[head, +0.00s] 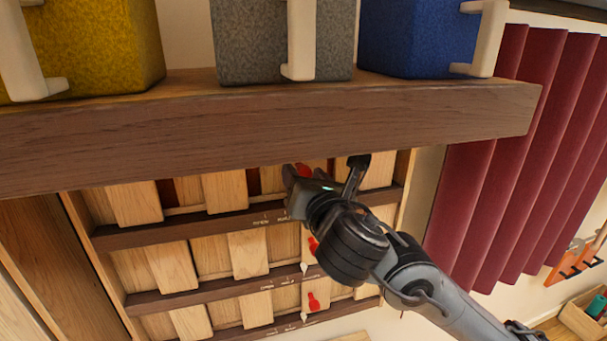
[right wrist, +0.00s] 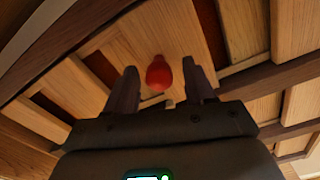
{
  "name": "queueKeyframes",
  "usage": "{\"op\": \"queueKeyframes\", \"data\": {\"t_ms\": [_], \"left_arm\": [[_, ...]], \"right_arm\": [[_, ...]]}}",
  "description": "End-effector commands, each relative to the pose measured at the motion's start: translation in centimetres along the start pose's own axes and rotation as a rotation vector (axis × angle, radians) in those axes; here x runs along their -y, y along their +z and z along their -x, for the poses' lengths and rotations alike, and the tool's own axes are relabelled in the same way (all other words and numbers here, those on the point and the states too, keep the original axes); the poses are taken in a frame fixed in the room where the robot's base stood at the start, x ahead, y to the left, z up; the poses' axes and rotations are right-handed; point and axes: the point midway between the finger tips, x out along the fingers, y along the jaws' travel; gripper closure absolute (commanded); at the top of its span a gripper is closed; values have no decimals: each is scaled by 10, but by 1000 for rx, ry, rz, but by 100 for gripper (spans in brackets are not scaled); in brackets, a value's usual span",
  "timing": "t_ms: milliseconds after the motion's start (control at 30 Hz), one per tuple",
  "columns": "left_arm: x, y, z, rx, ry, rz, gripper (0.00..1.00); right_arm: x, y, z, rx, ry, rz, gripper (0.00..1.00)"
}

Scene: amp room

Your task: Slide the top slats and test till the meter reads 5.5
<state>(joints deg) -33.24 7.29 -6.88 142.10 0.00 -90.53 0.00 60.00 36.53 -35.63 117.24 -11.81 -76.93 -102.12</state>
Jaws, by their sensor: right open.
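The top row of wooden slats (head: 223,191) sits under a dark wood shelf in the head view, with dark red gaps between some slats. Lower rows of slats (head: 248,254) show beneath it. My right gripper (head: 325,175) is at the right part of the top row. In the right wrist view, its open fingers (right wrist: 157,88) stand on either side of a red knob (right wrist: 158,73) on a wooden panel; I cannot tell whether they touch it. Red pointers (head: 313,301) and small white markers show on the lower rails. No readable meter value shows. My left gripper is not in view.
A thick wooden shelf (head: 270,122) overhangs the slats. On it stand yellow (head: 110,45), grey (head: 250,40) and blue (head: 405,35) boxes with white handles. A dark red pleated curtain (head: 510,160) hangs at the right. An orange tool rack (head: 572,262) is at the far right.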

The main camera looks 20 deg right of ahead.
Motion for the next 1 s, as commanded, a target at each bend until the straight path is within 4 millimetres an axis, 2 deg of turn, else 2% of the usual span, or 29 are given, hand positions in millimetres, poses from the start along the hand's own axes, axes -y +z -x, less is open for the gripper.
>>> {"op": "queueKeyframes", "data": {"t_ms": [300, 500, 700, 1000], "left_arm": [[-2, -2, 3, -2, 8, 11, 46], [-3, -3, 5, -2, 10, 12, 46], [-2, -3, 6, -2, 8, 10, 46], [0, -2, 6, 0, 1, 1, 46]], "right_arm": [[-1, 0, 53, -1, 3, -1, 46], [-1, 0, 81, -1, 1, 0, 46], [0, 0, 95, 0, -1, 1, 46], [1, -1, 96, 0, -2, 2, 46]]}}
